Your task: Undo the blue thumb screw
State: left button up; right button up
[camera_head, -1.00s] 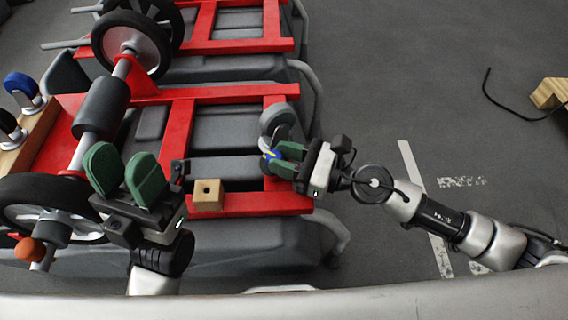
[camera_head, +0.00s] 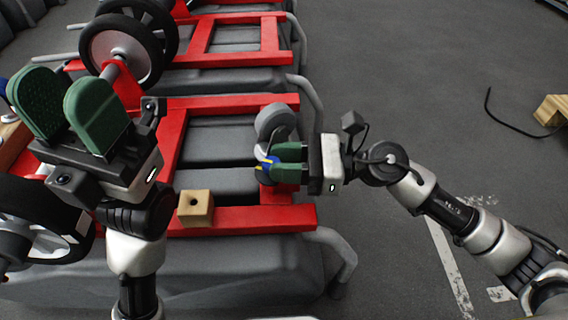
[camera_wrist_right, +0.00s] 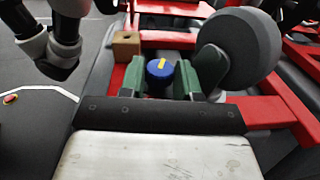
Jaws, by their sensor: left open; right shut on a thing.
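The blue thumb screw (camera_head: 267,170), with a yellow mark on its top, sits at the red frame beside a grey caster wheel (camera_head: 276,122). My right gripper (camera_head: 275,160) comes in from the right with its green fingers shut on the screw. In the right wrist view the blue screw (camera_wrist_right: 160,70) shows between the two green fingers (camera_wrist_right: 160,78), its yellow mark facing up. Whether the screw has loosened cannot be told. My left gripper (camera_head: 66,95) is open and empty, raised at the left, close to the head camera.
A small wooden block (camera_head: 195,208) with a hole lies on the red frame (camera_head: 245,219), left of the screw. A large black wheel (camera_head: 122,50) stands at the back left. A wooden piece (camera_head: 551,110) and a black cable lie at the far right. The floor between is clear.

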jog(key=shift+f, duration=0.25)
jog(key=o, duration=0.8)
jog(key=shift+o, duration=0.7)
jog(key=shift+r, duration=0.1)
